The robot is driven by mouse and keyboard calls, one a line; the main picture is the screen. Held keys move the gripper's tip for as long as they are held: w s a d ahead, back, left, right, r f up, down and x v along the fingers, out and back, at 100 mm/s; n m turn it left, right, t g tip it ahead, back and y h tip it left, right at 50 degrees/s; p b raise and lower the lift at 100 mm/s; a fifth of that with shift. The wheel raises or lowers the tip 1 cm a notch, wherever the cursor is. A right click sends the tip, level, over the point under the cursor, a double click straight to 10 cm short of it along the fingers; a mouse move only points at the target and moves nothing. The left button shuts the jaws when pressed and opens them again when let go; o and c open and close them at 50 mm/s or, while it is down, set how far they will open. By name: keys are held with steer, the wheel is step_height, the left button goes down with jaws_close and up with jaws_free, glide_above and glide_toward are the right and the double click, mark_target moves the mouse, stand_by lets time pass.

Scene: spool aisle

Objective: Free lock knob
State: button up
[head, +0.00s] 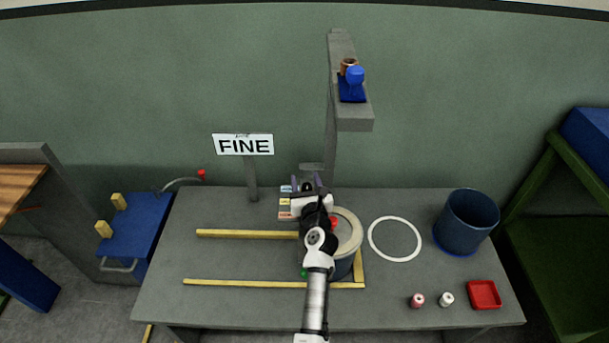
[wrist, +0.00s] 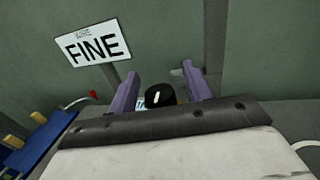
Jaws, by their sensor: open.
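A black lock knob (wrist: 159,96) with a white line on its face shows in the wrist view. It lies between the two purple fingers of my gripper (wrist: 160,72), which stand wide apart. I see a gap on each side of the knob. In the head view my gripper (head: 307,181) is near the back of the grey table, and the dark knob (head: 307,187) shows only partly between the fingers. A small panel with coloured labels (head: 285,203) stands just left of my gripper. What the knob is mounted on is mostly hidden.
A drum with a cream rim (head: 349,232) stands right beside my arm. Yellow rails (head: 245,234) lie to the left. A FINE sign (head: 243,145) and a tall grey post (head: 350,112) rise behind. A white ring (head: 395,239), blue bin (head: 468,222) and red tray (head: 484,295) are to the right.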

steer(key=shift+w, duration=0.1)
steer(key=c, duration=1)
steer(key=shift+o, duration=0.2)
